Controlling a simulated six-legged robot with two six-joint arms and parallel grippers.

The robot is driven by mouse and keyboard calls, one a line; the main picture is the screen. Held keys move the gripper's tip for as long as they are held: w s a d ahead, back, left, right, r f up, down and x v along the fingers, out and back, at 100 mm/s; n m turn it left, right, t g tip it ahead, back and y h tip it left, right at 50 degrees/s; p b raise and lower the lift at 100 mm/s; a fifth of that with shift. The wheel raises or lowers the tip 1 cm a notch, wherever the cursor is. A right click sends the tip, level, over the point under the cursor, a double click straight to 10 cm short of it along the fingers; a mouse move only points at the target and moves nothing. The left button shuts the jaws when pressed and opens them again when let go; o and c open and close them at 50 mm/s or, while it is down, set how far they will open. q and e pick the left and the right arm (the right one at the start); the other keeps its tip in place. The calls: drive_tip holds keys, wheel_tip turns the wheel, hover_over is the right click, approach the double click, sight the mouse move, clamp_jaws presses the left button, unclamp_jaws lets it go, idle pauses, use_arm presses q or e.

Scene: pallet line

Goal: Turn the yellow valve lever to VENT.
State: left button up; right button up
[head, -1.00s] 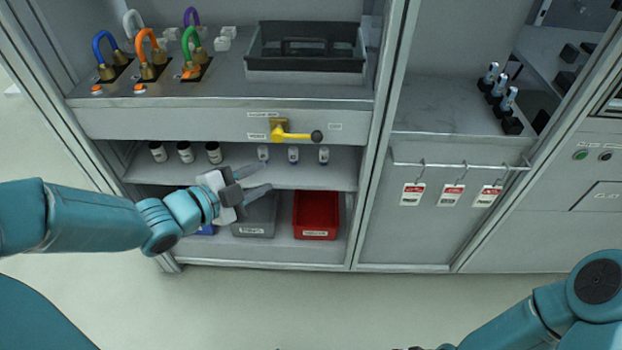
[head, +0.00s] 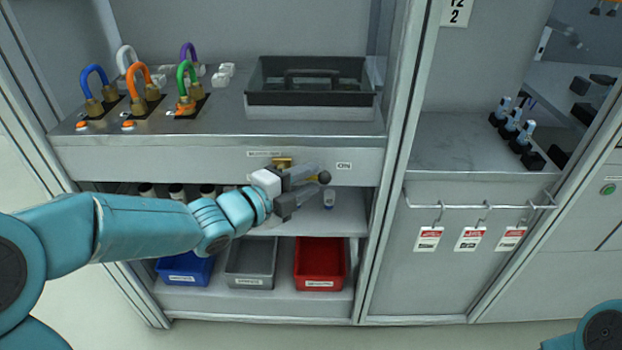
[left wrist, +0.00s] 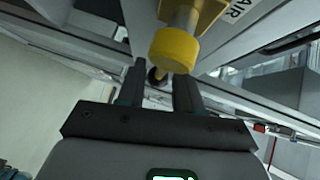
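The yellow valve's mount (head: 283,162) is on the front panel below the shelf, mostly hidden by my left gripper. Its lever points right, its black knob (head: 324,177) just past my fingertips, below the ON label (head: 344,166). In the left wrist view the round yellow hub (left wrist: 174,50) is close above the fingers, and the dark knob (left wrist: 157,76) appears between them. My left gripper (head: 307,185) is open, its two fingers apart at the lever. I cannot tell whether they touch it. I cannot read a VENT label. My right gripper is out of view.
A dark tray (head: 310,99) and several coloured padlock-like shackles (head: 137,85) stand on the shelf above. Blue (head: 185,281), grey (head: 249,283) and red bins (head: 320,287) sit below. Red-and-white tags (head: 429,238) hang from a rail at right.

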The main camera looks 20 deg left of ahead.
use_arm(q)
drive_tip(key=shift+x, duration=0.9)
drive_tip(key=shift+a, duration=0.1)
clamp_jaws()
drive_tip(key=shift+f, duration=0.1)
drive_tip(key=s+a+f+m+g+y+p, duration=0.1)
drive_tip(key=a+f+m+g+y+p, duration=0.1)
drive_tip(key=a+f+m+g+y, duration=0.3)
drive_tip(key=shift+s+a+f+m+g+y, duration=0.55)
drive_tip(key=shift+m+y, duration=1.05)
drive_tip(key=shift+y, duration=1.9)
drive_tip(key=shift+w+g, duration=0.15)
drive_tip(key=shift+g, duration=0.1)
